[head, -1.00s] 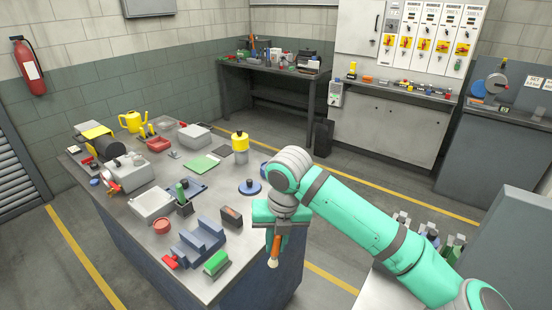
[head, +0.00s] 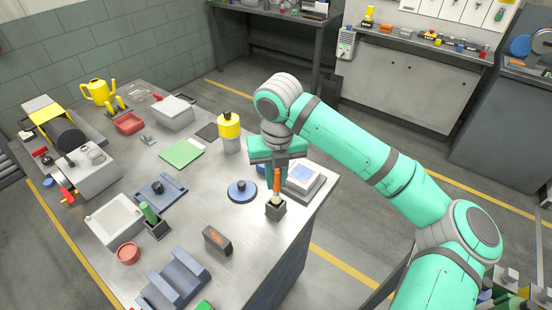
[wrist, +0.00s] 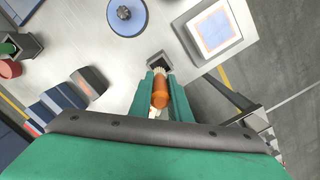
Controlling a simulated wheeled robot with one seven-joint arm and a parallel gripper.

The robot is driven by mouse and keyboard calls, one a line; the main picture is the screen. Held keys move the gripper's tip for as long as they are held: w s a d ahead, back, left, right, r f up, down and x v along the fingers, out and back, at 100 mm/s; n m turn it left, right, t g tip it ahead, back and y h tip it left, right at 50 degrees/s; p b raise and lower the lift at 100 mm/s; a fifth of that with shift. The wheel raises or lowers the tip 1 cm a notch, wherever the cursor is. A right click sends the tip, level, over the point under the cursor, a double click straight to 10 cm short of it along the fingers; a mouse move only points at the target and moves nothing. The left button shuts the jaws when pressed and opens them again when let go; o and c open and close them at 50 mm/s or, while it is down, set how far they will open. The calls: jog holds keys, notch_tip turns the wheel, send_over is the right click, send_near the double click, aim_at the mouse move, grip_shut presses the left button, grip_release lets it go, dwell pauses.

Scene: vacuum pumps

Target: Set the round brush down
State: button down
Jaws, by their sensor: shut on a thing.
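The round brush has an orange-brown handle (head: 277,180) and a pale bristle end pointing down. My gripper (head: 277,172) is shut on its handle and holds it upright above the right part of the table. The brush's pale end is at the mouth of a small dark square holder (head: 276,209); I cannot tell how far inside it is. In the wrist view the orange handle (wrist: 161,92) sits between the green fingers, and the holder (wrist: 158,61) shows just beyond it.
The table's right edge is close.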

aim_at(276, 193)
jog(key=shift+w, duration=0.45)
jog(key=shift+f, duration=3.2)
jog(key=shift+f, duration=0.2)
jog(key=c, duration=1.6)
grip_release()
jog(key=r, duration=0.7)
jog(key=s+r, duration=0.1)
jog(key=r, duration=0.2)
jog(key=shift+d+r, duration=0.1)
jog(key=shift+r, duration=0.25)
